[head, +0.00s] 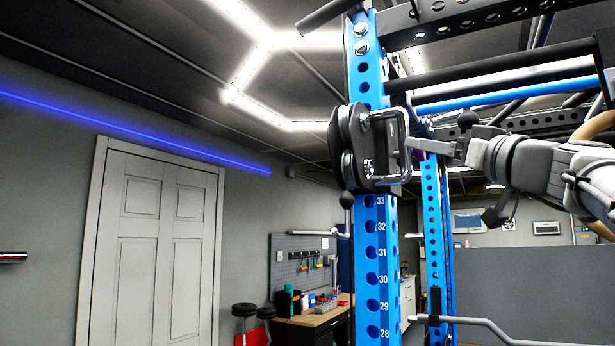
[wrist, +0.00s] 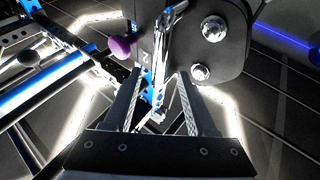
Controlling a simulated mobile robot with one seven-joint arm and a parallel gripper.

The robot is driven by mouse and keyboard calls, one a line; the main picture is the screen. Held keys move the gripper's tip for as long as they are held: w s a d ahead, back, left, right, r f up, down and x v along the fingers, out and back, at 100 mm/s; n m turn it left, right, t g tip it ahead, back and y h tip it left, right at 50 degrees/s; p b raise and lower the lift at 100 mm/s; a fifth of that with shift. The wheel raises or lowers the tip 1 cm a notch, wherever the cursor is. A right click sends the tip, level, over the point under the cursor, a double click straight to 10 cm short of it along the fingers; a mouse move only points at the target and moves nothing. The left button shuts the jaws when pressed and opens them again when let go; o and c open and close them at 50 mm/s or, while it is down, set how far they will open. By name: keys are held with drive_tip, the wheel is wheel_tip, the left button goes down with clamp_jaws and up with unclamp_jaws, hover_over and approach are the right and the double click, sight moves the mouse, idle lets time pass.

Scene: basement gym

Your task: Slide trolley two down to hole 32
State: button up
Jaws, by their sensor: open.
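Trolley two (head: 386,183) is a black carriage with rollers around the blue upright (head: 374,265), just above the number 33. A "2" shows on its plate (wrist: 228,55) in the wrist view. Its metal handle (head: 406,118) faces my gripper (head: 412,147). My gripper is open. In the wrist view, the handle (wrist: 166,45) runs between the fingertips (wrist: 158,78); I cannot tell if either finger touches it. A purple knob (wrist: 120,47) sits left of the fingers. Hole 32 (head: 370,227) is visible below the trolley, with 31 to 28 under it.
A second blue upright (head: 432,220) stands behind, with black and blue crossbars (head: 510,75) at the upper right. A grey bar (head: 490,325) juts out at the lower right. A workbench (head: 315,313) and white door (head: 155,240) are further back at left.

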sight(406, 167)
drive_tip(key=shift+p+x, duration=2.5)
drive_tip(key=shift+x, duration=0.95)
drive_tip(key=shift+f, duration=0.1)
clamp_jaws()
